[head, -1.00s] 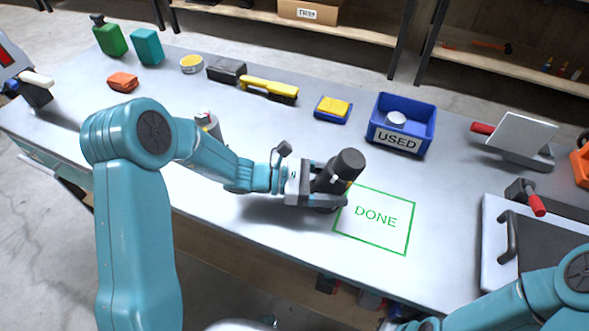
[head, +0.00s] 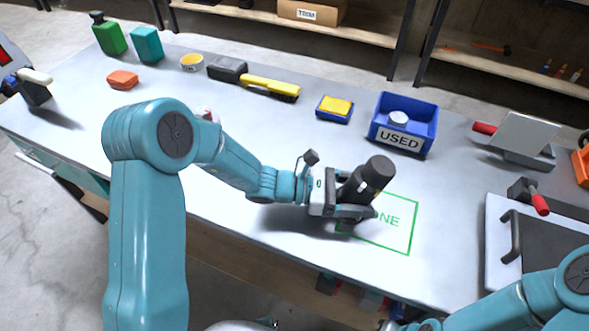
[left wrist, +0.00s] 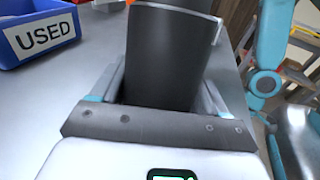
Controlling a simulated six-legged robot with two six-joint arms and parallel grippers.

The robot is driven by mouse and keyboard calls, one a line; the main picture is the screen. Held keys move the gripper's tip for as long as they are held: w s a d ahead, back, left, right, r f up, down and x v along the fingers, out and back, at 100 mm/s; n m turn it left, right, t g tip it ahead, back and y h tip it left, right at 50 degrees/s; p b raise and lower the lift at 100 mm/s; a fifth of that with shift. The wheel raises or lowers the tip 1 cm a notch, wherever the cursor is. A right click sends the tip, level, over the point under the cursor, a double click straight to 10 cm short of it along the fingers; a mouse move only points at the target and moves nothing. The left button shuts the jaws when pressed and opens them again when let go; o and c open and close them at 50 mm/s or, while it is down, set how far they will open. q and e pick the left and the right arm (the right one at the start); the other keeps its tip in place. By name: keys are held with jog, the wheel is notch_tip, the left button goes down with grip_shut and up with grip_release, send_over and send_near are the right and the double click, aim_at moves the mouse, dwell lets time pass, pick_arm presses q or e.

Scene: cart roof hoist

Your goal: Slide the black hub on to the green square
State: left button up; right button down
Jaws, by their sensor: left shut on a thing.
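The black hub (head: 373,177) is a dark upright cylinder, tilted a little in the head view. My left gripper (head: 357,208) is shut on it, with a finger on each side. The hub also fills the middle of the left wrist view (left wrist: 165,60), between the fingers. The green square (head: 408,226) is an outline on the bench marked DONE. The hub and the gripper cover its left part in the head view, and the hub's base is mostly hidden. My right gripper is not clearly in view; only part of that arm shows at the lower right.
A blue USED bin (head: 403,123) stands behind the square. A sponge on a blue base (head: 335,108) and a yellow-handled brush (head: 270,87) lie along the back. A white board with a dark handle (head: 509,238) is at the right. The bench front edge is close below the square.

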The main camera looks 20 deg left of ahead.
pick_arm(q)
jog(key=shift+w+d+f, duration=0.1)
jog(key=shift+d+f, duration=0.1)
jog(key=shift+d, duration=0.45)
jog(key=shift+w+d+f, duration=0.1)
jog(key=shift+d+f, duration=0.05)
jog(key=shift+d, duration=0.75)
jog(key=shift+s, duration=0.1)
jog(key=shift+d+b, duration=0.2)
jog(key=shift+b, duration=0.1)
jog(key=shift+d, duration=1.3)
pick_arm(e)
jog(key=shift+w+d+f, duration=0.1)
jog(key=shift+d+f, duration=0.05)
jog(key=shift+f, duration=0.6)
pick_arm(q)
jog(key=shift+d, duration=0.1)
